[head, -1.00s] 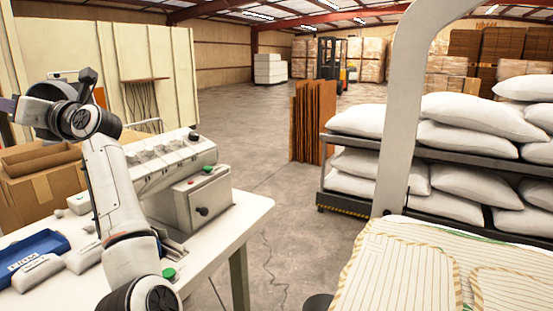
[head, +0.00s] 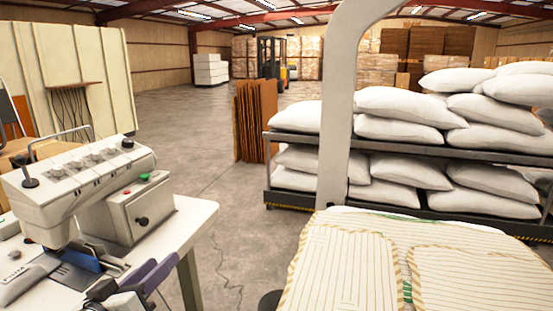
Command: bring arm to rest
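My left gripper (head: 140,284) shows at the bottom left of the head view, with purple-grey and dark parts over the front edge of the white table. Only part of it is in the frame, and I cannot tell whether it is open or shut. Nothing is visibly held in it. The rest of my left arm is below the frame. My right gripper and arm are not in view.
A sewing machine (head: 85,190) stands on the white table (head: 185,228) at left. Striped pillow covers (head: 345,275) lie on a surface at lower right, beside a pale curved post (head: 338,110). A rack (head: 400,148) holds several white pillows. Floor between is clear.

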